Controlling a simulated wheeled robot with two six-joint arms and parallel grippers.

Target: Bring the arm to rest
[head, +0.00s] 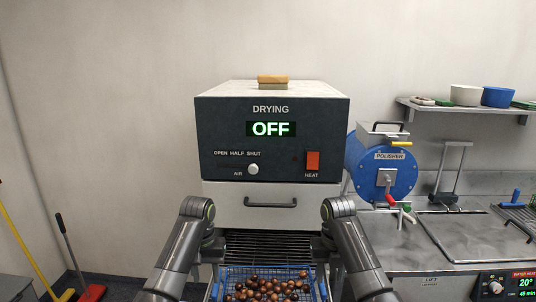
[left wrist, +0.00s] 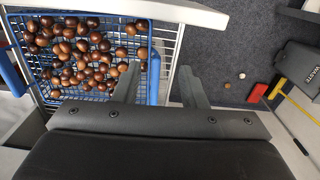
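My left gripper (left wrist: 160,70) is open in the left wrist view. Its two dark fingers are apart, with nothing held between them. In the picture they lie on either side of the right rim of a blue wire basket (left wrist: 154,62); I cannot tell how far above it they are. The basket holds many brown chestnuts (left wrist: 80,50). The basket also shows at the bottom of the head view (head: 322,290). There both my arms are bent beside it, left arm (head: 180,250) and right arm (head: 357,250). Neither gripper's fingers can be made out in the head view.
The drying oven (head: 272,140) ahead reads OFF. Its drawer front (head: 270,203) has a handle, above a dark slatted rack (head: 270,245). A blue polisher (head: 385,165) and steel counter (head: 420,240) stand right. Small round things (left wrist: 227,85) lie on the floor.

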